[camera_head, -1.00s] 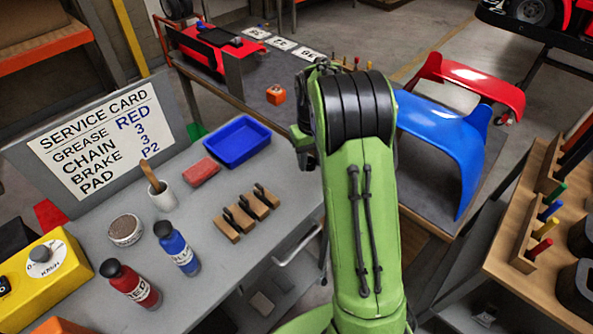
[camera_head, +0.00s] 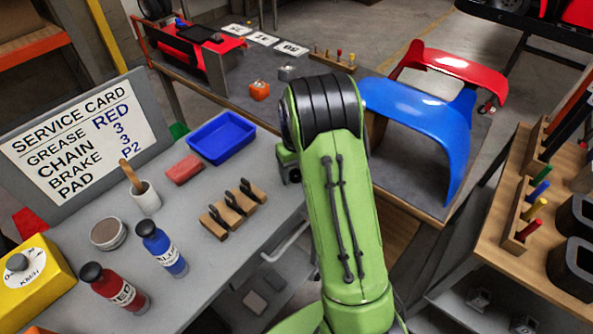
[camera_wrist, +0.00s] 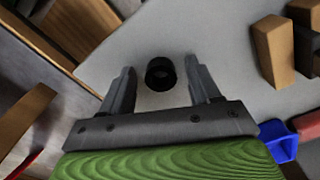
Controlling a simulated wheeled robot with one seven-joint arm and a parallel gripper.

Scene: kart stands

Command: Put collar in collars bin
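A small black ring, which looks like the collar (camera_wrist: 160,74), lies on the grey surface in the wrist view. My gripper (camera_wrist: 162,82) is open, with one finger on each side of the ring and a clear gap to both. In the head view my green arm hides the gripper and the ring. No bin marked for collars can be read. An empty blue tray (camera_head: 221,137) and dark open containers (camera_head: 573,268) show in the head view, but I cannot tell whether either is the collars bin.
Wooden blocks with black parts (camera_head: 232,209) lie on the grey bench, and similar blocks (camera_wrist: 273,50) stand right of my gripper. A red block (camera_head: 184,169), a red bottle (camera_head: 116,288) and a blue bottle (camera_head: 162,250) are nearby. A blue fairing (camera_head: 425,115) stands right of my arm.

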